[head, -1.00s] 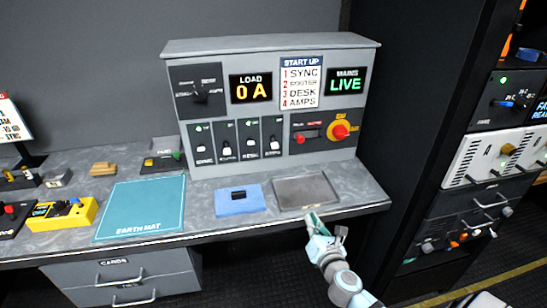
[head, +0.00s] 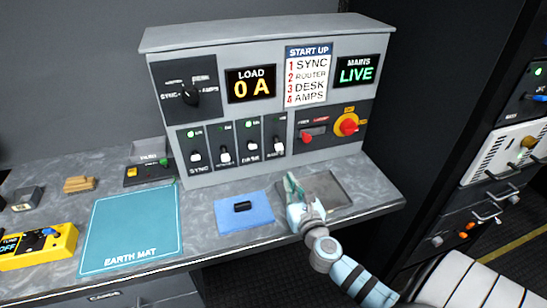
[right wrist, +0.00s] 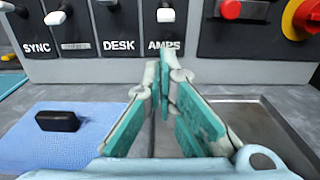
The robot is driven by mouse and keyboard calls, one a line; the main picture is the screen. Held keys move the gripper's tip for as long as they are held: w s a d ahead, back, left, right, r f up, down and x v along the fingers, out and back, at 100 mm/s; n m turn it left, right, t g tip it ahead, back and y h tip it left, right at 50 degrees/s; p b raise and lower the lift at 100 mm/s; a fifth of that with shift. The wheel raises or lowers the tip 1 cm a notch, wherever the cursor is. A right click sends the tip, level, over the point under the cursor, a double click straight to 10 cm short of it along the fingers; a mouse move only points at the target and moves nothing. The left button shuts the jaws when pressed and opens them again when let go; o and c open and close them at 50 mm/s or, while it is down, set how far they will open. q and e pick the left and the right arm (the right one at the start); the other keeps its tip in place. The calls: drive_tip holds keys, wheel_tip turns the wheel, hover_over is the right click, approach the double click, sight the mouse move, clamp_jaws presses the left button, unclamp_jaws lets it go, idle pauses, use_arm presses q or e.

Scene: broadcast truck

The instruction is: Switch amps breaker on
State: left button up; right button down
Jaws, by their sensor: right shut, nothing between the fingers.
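The amps breaker (head: 278,146) is the rightmost of the row of small white-handled breakers on the grey panel. It also shows in the right wrist view (right wrist: 165,14), above its AMPS label, with its handle lower than the desk breaker's handle (right wrist: 106,3). No lit lamp is clear above it. My right gripper (head: 291,183) is shut and empty over the counter, in front of and below the amps breaker, apart from the panel. In the right wrist view its fingertips (right wrist: 163,72) are together, pointing at the panel under the AMPS label. My left gripper is not in view.
A blue cloth (head: 243,220) with a black block (head: 242,206) lies left of my right gripper. A grey tray (head: 330,190) lies beneath and right of it. A red-and-yellow rotary switch (head: 347,125) sits right of the breakers. The load display (head: 250,84) reads 0 A.

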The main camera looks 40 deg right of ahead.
sight(278, 144)
drive_tip(key=x, duration=0.8)
drive_tip(key=shift+w+r+b, duration=0.15)
drive_tip(key=shift+b, duration=0.25)
drive_tip(key=shift+w+d, duration=0.2)
drive_tip(key=shift+w, duration=0.4)
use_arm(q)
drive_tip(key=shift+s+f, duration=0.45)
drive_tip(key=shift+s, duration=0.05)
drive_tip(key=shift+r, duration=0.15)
use_arm(e)
drive_tip(key=shift+s+r, duration=0.1)
drive_tip(key=shift+r, duration=0.05)
use_arm(q)
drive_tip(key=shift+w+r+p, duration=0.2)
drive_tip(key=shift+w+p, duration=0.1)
drive_tip(key=shift+p, duration=0.05)
use_arm(e)
drive_tip(key=shift+s+r, duration=0.1)
